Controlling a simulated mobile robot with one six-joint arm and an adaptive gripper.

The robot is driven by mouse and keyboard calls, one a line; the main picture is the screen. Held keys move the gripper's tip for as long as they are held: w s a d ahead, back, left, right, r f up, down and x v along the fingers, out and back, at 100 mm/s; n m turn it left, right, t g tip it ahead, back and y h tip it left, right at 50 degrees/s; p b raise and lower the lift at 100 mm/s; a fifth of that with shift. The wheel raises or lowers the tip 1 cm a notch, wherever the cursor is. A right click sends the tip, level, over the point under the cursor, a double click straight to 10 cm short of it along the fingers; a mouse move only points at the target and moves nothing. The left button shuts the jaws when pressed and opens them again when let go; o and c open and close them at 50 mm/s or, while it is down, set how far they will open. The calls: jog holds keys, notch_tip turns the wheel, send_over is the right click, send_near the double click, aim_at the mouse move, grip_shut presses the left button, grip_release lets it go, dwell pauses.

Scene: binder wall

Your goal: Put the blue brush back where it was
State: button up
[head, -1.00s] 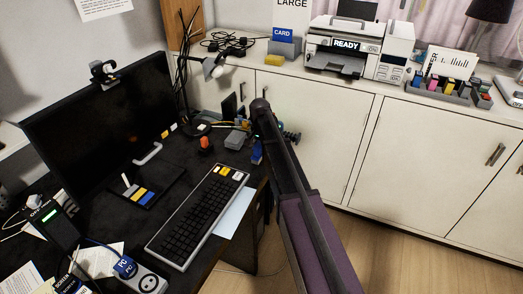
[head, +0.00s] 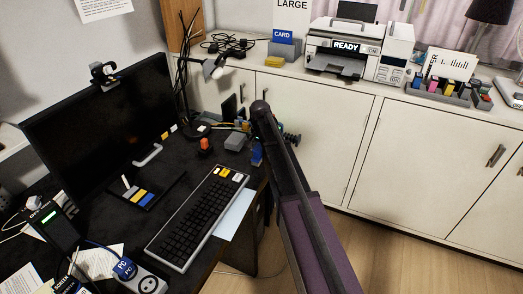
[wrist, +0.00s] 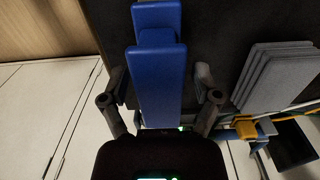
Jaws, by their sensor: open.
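The blue brush (wrist: 158,82), a long blue block with a stepped wider part, lies between my gripper's fingers in the wrist view, at the top centre. My gripper (wrist: 160,98) is open, with one finger on each side of the brush. A gap shows on both sides, so the fingers look apart from it. In the head view a small blue piece (head: 257,156), likely the same brush, shows at the desk's far right edge beside my arm. My gripper is mostly hidden behind my arm there.
Grey stacked pads (wrist: 275,75) lie right of the brush in the wrist view, with a yellow piece (wrist: 245,129) below. In the head view, the keyboard (head: 198,217), an orange-red item (head: 205,144) and a grey block (head: 235,141) are nearby. White cabinets (head: 400,160) stand beyond the desk.

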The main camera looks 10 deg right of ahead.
aim_at(260, 147)
jog(key=shift+r, duration=0.2)
notch_tip(260, 147, up, 12)
jog(key=p, duration=1.2)
jog(key=shift+f, duration=0.1)
dwell(0.4)
jog(key=shift+s, duration=0.15)
jog(key=s+n, duration=0.7)
jog(key=s, duration=2.1)
jog(key=shift+s+d, duration=0.3)
jog(key=shift+d, duration=0.1)
